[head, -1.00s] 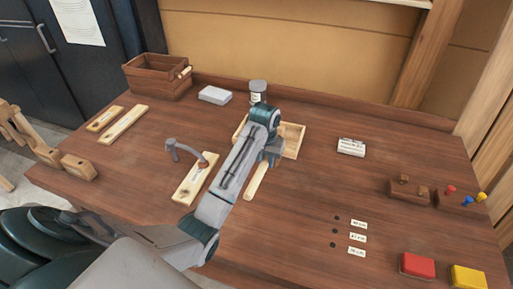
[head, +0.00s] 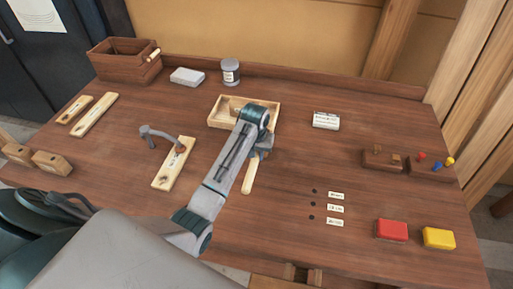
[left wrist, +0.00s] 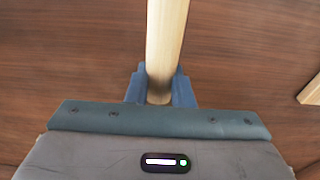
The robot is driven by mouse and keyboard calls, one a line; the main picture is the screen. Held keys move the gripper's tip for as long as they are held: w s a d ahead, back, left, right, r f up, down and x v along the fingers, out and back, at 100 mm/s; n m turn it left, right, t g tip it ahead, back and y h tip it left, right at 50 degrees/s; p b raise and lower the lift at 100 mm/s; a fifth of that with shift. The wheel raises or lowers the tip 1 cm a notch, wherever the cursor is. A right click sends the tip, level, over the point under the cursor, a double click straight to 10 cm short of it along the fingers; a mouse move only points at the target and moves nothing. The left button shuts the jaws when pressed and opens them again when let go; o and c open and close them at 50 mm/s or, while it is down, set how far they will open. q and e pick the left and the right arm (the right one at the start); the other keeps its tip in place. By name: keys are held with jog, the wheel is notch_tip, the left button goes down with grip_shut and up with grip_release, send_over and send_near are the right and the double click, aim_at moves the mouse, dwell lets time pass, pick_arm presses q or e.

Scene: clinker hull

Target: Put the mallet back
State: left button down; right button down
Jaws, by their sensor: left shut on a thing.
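My left gripper (head: 258,153) is shut on a pale wooden handle (head: 249,178), which I take to be the mallet's. In the left wrist view the handle (left wrist: 166,35) runs between the blue fingers (left wrist: 160,90) and out past the top edge. The mallet's head is not visible in either view. The handle's free end points toward the near side of the bench; I cannot tell how high it is held. A shallow pale wooden tray (head: 271,102) lies just behind the gripper, partly hidden by my left arm. My right gripper is not in view.
A board (head: 163,178) with a bent grey tool (head: 148,132) lies left of my arm. A jar (head: 231,72), grey block (head: 187,77) and wooden box (head: 118,70) stand behind. Red (head: 392,230) and yellow (head: 439,238) blocks lie front right.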

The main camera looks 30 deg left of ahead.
pick_arm(q)
jog(key=shift+f, duration=0.2)
jog(key=shift+f, duration=0.45)
dwell(0.3)
jog(key=c, duration=1.2)
grip_release()
jog(key=shift+r, duration=4)
